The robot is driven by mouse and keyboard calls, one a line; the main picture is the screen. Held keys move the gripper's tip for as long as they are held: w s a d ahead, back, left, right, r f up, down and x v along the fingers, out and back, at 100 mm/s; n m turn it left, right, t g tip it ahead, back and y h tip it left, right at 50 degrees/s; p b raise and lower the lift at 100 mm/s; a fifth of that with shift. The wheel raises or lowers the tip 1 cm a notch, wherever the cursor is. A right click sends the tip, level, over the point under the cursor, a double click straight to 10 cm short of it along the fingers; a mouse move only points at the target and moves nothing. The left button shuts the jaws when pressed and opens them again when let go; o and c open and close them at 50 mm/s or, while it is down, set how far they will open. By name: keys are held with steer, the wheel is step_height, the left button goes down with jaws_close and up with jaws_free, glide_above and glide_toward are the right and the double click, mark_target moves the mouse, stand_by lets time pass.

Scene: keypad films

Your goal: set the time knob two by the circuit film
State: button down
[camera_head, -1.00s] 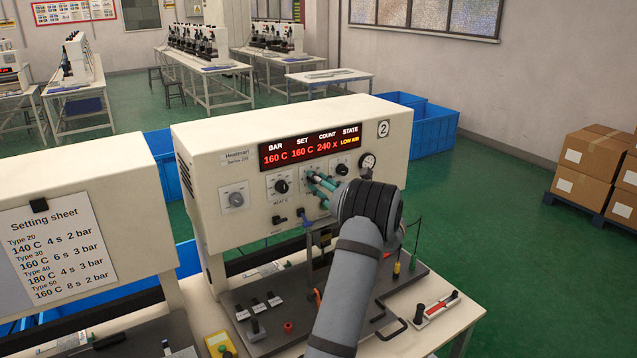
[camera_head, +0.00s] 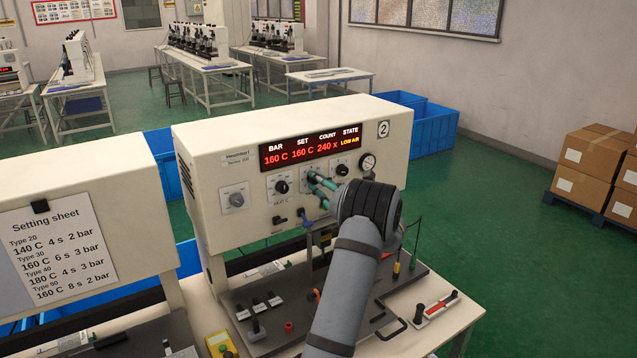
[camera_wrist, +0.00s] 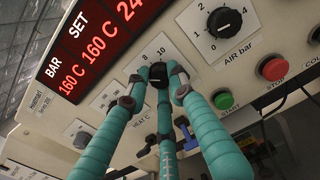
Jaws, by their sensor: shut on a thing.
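My gripper (camera_head: 314,183) has teal fingers and is shut on the time knob (camera_wrist: 158,76) of the machine marked 2 (camera_head: 205,145). In the wrist view the fingertips close around this black knob, with the figures 8 and 10 showing above it. The fingers hide much of the dial, so I cannot tell the knob's setting. The setting sheet (camera_head: 68,207) on the left machine lists types 20 to 50 with temperature, seconds and bar. I cannot make out the circuit film.
The air knob (camera_wrist: 224,22) is close on the right, above the green start button (camera_wrist: 223,100) and red stop button (camera_wrist: 273,68). The heat knob (camera_head: 281,187) is on the left. The display (camera_head: 309,148) reads 160 C, 160 C, 240 x, LOW AIR.

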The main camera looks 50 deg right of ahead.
steer(key=c, duration=1.5)
jaws_free()
steer(key=v, duration=1.2)
steer(key=shift+w, duration=0.1)
steer(key=shift+n, duration=0.8)
steer(key=b+x, duration=0.1)
steer(key=x, duration=0.9)
steer(key=shift+w+d, duration=0.15)
steer(key=shift+w, duration=0.05)
